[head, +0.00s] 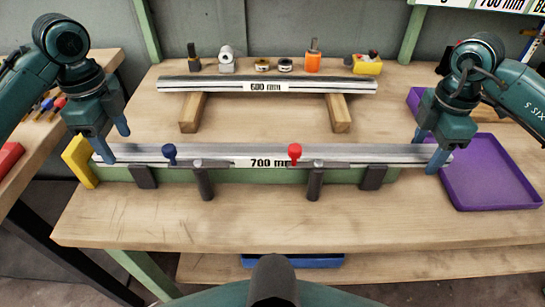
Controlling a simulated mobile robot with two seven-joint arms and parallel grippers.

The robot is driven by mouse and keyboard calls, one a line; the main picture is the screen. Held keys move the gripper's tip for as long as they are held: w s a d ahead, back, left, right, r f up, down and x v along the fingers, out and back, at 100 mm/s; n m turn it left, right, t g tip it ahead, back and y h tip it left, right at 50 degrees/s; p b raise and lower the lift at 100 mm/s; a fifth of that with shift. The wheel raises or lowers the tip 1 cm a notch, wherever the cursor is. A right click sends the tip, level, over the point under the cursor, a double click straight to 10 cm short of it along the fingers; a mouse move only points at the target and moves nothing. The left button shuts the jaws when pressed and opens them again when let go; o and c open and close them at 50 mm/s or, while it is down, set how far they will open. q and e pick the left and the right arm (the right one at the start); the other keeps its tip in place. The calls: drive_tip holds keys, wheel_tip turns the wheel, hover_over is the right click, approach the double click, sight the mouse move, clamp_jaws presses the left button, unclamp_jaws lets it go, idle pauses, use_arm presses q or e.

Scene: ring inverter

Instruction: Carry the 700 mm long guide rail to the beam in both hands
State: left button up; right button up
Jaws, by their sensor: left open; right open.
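The 700 mm guide rail (350,153) is a long silver bar with a white "700 mm" label. It lies level along the top of the green beam (230,177), near the front of the bench. My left gripper (115,147) is open, its fingers astride the rail's left end. My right gripper (427,156) is open, its fingers astride the rail's right end. Whether any finger touches the rail I cannot tell. A blue knob (169,153) and a red knob (295,153) stand at the rail, with dark clamps and handles along the beam's front.
A yellow block (80,161) stands at the beam's left end. Behind, a 600 mm rail (200,85) rests on two wooden blocks (339,114). Several small parts line the bench's back. A purple tray (497,205) lies at right. The bench front (230,228) is clear.

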drive_tip(key=shift+r, duration=0.15)
use_arm(q)
wheel_tip(320, 180, up, 9)
drive_tip(key=shift+r, duration=0.15)
use_arm(e)
wheel_tip(320, 180, up, 12)
idle(0.5)
idle(0.3)
